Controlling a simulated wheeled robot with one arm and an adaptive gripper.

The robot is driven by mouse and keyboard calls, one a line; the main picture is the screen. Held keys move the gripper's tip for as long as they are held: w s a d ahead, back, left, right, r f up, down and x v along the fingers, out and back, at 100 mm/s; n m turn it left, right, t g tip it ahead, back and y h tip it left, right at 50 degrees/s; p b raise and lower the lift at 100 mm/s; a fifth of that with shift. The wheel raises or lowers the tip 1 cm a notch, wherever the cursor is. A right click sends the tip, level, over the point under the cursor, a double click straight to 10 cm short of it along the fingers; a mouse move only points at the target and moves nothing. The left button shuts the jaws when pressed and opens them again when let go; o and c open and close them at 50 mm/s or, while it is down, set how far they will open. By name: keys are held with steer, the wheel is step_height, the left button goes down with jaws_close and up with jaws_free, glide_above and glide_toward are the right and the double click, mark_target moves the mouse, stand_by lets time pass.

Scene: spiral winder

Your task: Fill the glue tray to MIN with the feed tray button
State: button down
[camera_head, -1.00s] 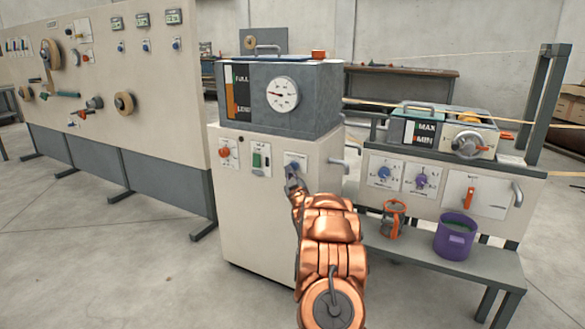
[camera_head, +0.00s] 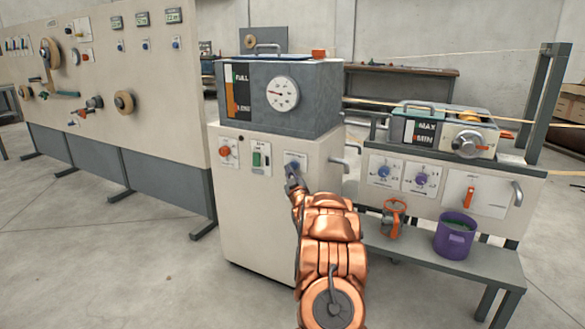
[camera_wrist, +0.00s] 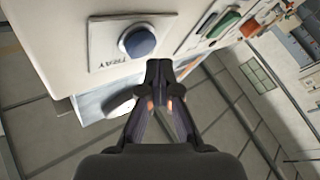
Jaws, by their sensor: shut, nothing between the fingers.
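The feed tray button is a blue round button (camera_wrist: 137,41) on a pale plate marked TRAY, on the front of the white cabinet (camera_head: 255,210). In the head view, its plate (camera_head: 296,158) is just above my fingertips. My gripper (camera_head: 291,177) is shut and empty. In the wrist view, the closed fingertips (camera_wrist: 158,70) are beside the button and below it, with a visible gap. The glue tray (camera_head: 432,108) is at the right, with a MAX and MIN level window (camera_head: 420,133). The window is too small to read the exact level.
The grey glue tank (camera_head: 320,98) with a round gauge tops the cabinet. A red knob (camera_head: 225,151) and a green switch (camera_head: 257,160) are left of the button.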

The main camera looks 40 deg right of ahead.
steer(key=shift+d, duration=0.15)
stand_by(0.3)
steer(key=shift+w+d, duration=0.2)
steer(key=shift+d, duration=0.05)
steer(key=shift+d+p, duration=0.3)
steer(key=shift+d, duration=0.15)
stand_by(6.8)
